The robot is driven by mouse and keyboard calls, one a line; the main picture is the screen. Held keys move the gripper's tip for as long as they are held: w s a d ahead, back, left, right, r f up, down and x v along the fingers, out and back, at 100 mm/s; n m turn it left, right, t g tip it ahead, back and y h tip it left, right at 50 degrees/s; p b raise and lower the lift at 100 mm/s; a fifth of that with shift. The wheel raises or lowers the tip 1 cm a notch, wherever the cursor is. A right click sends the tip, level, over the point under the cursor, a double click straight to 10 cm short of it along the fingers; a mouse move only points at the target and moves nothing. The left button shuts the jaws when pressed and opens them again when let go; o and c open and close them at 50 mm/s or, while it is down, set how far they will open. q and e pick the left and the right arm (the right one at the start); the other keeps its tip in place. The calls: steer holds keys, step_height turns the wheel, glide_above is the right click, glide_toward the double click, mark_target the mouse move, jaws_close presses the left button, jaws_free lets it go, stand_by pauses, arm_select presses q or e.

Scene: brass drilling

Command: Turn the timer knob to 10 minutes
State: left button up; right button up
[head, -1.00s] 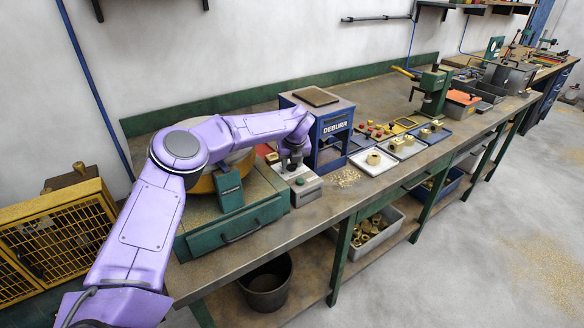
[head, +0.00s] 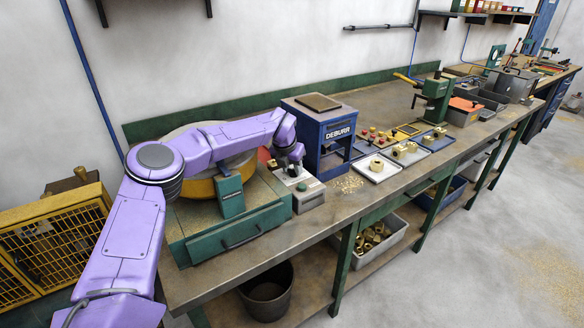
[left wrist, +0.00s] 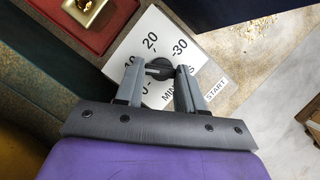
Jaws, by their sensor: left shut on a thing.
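I cannot tell which mark the knob points at. In the head view my left gripper (head: 292,168) is over the timer's top and hides the knob. My right gripper is not in view.
The blue deburr machine (head: 327,132) stands close behind and right of the timer. A yellow-sided round drum (head: 200,188) and a green cabinet (head: 240,224) are at its left. Brass shavings (head: 347,184) and a white tray (head: 376,172) lie to the right.

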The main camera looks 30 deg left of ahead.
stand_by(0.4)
arm_select(q)
steer(key=o, duration=1)
steer(key=shift+o, duration=0.2)
steer(key=b+v, duration=0.2)
steer(key=v, duration=0.8)
steer(key=shift+r, duration=0.25)
steer(key=shift+s, duration=0.15)
